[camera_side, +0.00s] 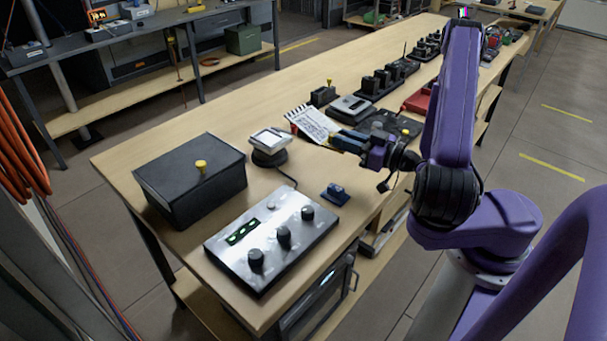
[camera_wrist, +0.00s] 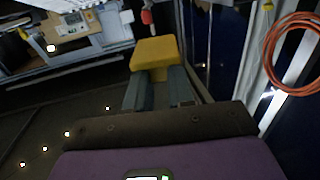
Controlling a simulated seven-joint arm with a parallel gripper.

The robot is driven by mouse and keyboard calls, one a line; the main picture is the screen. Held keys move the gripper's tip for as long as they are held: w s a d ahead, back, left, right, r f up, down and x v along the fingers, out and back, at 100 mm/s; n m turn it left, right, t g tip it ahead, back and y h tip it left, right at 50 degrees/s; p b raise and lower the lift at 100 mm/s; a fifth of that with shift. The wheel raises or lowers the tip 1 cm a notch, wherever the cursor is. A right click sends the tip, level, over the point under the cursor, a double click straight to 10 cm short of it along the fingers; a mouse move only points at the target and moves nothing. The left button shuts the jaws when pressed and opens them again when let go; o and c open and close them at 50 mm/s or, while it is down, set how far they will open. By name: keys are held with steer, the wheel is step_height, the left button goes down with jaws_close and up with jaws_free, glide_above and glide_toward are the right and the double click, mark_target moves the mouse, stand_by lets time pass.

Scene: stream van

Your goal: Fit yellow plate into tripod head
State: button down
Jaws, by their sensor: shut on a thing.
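In the wrist view my gripper (camera_wrist: 158,82) is shut on the yellow plate (camera_wrist: 155,53), which sits at the ends of the two grey fingers. In the side view my gripper (camera_side: 347,140) is low over the right part of the bench, beside a white printed board (camera_side: 314,123). The yellow plate cannot be made out in the side view. I cannot identify the tripod head with certainty in either view.
Several dark devices stand farther back. Bare wood shows along the bench's far left side.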

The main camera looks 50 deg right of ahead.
steer(key=w+a+n+g+y, duration=0.2)
steer(key=w+a+n+y, duration=0.2)
steer(key=a+y, duration=0.25)
steer(key=m+t+h, duration=0.2)
steer(key=m+h, duration=0.4)
steer(key=h, duration=0.4)
glide_above(361, 178)
steer(key=shift+r, duration=0.2)
steer(key=shift+f, duration=0.1)
steer(key=shift+f, duration=4.7)
steer(key=shift+f, duration=0.2)
steer(key=c, duration=1)
jaws_free()
